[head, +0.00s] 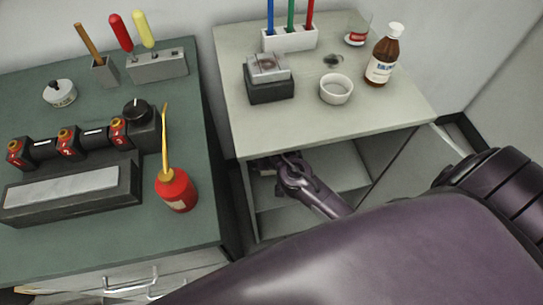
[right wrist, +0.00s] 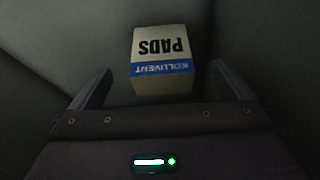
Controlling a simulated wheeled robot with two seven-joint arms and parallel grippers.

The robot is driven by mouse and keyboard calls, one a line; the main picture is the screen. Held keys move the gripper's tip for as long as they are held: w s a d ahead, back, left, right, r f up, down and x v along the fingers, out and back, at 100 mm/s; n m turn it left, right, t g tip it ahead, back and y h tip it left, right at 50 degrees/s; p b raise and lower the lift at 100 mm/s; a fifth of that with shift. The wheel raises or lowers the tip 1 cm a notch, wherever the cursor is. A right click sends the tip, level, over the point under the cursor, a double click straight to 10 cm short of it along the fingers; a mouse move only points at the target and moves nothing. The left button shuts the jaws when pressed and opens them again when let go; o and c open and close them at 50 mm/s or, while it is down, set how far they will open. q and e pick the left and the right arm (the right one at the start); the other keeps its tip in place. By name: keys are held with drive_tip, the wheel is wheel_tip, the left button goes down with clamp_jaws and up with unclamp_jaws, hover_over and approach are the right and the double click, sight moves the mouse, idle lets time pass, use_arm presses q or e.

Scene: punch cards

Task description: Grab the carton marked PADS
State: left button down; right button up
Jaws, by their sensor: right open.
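The carton marked PADS (right wrist: 161,76) shows in the right wrist view. It is cream-white with a blue band lettered "KOLLIVENT", and its text is upside down in this view. My right gripper (right wrist: 168,84) is open, with one finger on each side of the carton and visible gaps between; I cannot tell how far the carton sits between the fingers. In the head view my right arm reaches into the open compartment under the light worktop, and the hand is partly hidden by the worktop edge. The carton is hidden there. My left gripper is not in view.
The light worktop (head: 300,134) carries a brown bottle (head: 382,58), a white bowl (head: 336,89), a dark box (head: 270,88) and a pen rack (head: 289,40). The compartment has a shelf (head: 340,174) and an open door at right. A green bench (head: 100,228) with a red oil can (head: 177,190) stands left.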

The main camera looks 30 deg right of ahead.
drive_tip(key=w+f, duration=0.1)
drive_tip(key=w, duration=0.1)
drive_tip(key=w+d+f, duration=0.1)
drive_tip(key=w+f, duration=0.1)
drive_tip(key=w+d+f+b, duration=0.1)
drive_tip(key=w, duration=0.1)
drive_tip(key=shift+w+d+f, duration=0.1)
drive_tip(key=shift+f, duration=0.2)
drive_tip(key=c, duration=0.9)
drive_tip(key=shift+c, duration=0.3)
drive_tip(key=shift+r, duration=0.15)
drive_tip(key=shift+c, duration=0.2)
